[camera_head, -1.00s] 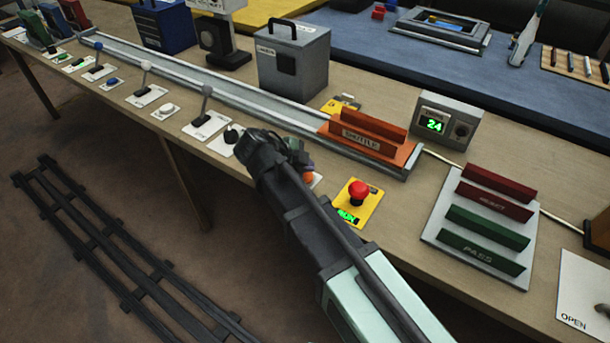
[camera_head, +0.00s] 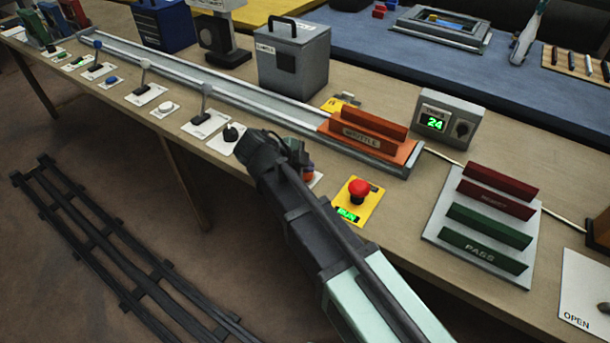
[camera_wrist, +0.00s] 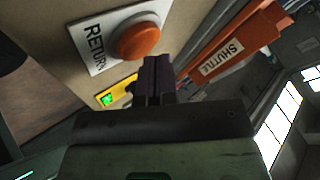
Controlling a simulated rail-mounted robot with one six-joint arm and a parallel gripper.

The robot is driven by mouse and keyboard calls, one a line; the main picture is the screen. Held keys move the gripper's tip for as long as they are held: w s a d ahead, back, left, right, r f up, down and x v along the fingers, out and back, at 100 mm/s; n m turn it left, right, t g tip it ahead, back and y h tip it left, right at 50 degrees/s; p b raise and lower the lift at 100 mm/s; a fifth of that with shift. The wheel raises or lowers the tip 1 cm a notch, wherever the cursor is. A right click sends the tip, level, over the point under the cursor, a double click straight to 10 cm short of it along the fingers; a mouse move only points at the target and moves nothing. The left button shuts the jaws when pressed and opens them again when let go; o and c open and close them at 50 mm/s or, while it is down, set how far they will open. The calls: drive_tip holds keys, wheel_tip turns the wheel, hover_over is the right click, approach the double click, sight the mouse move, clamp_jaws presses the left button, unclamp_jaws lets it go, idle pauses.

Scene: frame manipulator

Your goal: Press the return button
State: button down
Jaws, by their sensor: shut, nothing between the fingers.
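The return button is a round orange push button (camera_wrist: 140,40) on a white plate lettered RETURN (camera_wrist: 95,42). In the wrist view it sits at the upper left, just beyond my gripper's fingertips. In the head view only a bit of the orange button (camera_head: 307,174) shows past my wrist. My gripper (camera_wrist: 155,62) is shut and empty, its fingers together. The tips appear close to the button's lower right side in the wrist view; I cannot tell whether they touch it. In the head view my arm hides the fingers and most of the plate.
The orange shuttle (camera_head: 368,140) stands on its rail behind the button. A red mushroom button (camera_head: 359,191) on a yellow plate is to the right. A black knob (camera_head: 231,133) and a lever (camera_head: 206,105) are to the left. A counter box (camera_head: 447,118) reads 24.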

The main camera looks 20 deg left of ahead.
sight(305, 176)
drive_tip(key=shift+f+b, duration=0.4)
drive_tip(key=shift+f, duration=0.05)
idle(0.6)
drive_tip(key=shift+r+p, duration=0.85)
drive_tip(key=shift+p, duration=0.05)
wheel_tip(305, 176, up, 5)
drive_tip(key=p, duration=0.5)
drive_tip(key=shift+r, duration=0.1)
